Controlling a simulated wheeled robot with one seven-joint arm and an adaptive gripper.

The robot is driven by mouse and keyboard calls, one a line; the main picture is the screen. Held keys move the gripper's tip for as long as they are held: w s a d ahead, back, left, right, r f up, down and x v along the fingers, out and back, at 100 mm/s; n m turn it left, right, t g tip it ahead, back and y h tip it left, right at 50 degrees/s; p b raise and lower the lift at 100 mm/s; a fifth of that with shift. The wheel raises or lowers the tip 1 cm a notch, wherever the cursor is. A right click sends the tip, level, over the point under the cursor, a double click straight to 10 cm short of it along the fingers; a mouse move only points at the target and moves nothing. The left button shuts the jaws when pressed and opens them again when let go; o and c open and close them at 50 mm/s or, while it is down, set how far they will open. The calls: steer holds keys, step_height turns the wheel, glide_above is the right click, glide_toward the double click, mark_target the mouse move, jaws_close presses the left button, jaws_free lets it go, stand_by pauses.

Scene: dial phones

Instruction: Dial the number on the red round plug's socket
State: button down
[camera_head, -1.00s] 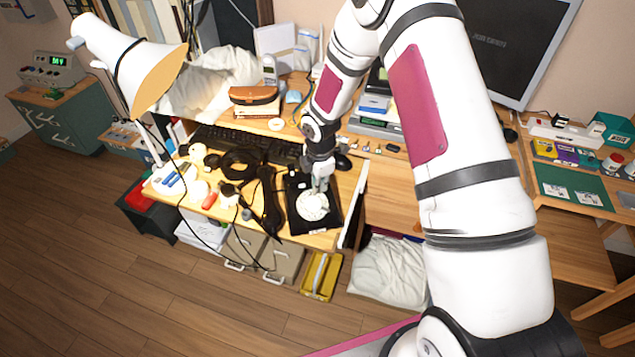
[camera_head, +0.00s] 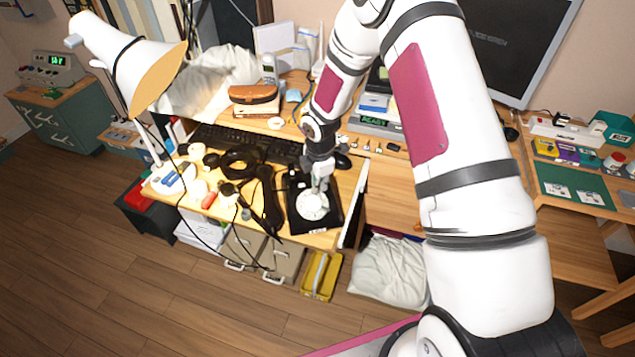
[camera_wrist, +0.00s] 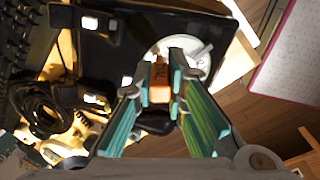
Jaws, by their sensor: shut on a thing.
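A black dial phone (camera_head: 298,221) with a white round dial (camera_head: 312,207) lies near the front edge of the desk. My gripper (camera_head: 320,184) points down over the dial's upper part. In the wrist view, my gripper (camera_wrist: 161,88) is shut on a small orange piece (camera_wrist: 160,82) with dark marks. The white dial (camera_wrist: 196,48) shows just beyond the fingertips; I cannot tell whether the piece touches it. A small red item (camera_head: 209,201) lies among pale round things left on the desk; I cannot tell if it is the plug. No socket number is readable.
Black cables (camera_head: 266,200) lie close left of the phone. A keyboard (camera_head: 240,143) and a grey device with a green display (camera_head: 376,121) stand behind. A white lamp (camera_head: 125,60) leans over the desk's left side. A white panel (camera_head: 355,205) stands right of the phone.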

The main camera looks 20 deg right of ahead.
steer(key=shift+w+f, duration=0.15)
steer(key=shift+f, duration=0.15)
stand_by(0.5)
steer(key=shift+s+d+f, duration=0.15)
steer(key=shift+s+d, duration=0.3)
steer(key=shift+s+d+f, duration=0.2)
steer(key=shift+s+d, duration=0.1)
steer(key=shift+s, duration=0.3)
stand_by(0.3)
steer(key=shift+s+f+p, duration=0.25)
steer(key=shift+s+p, duration=0.05)
steer(key=shift+s, duration=0.3)
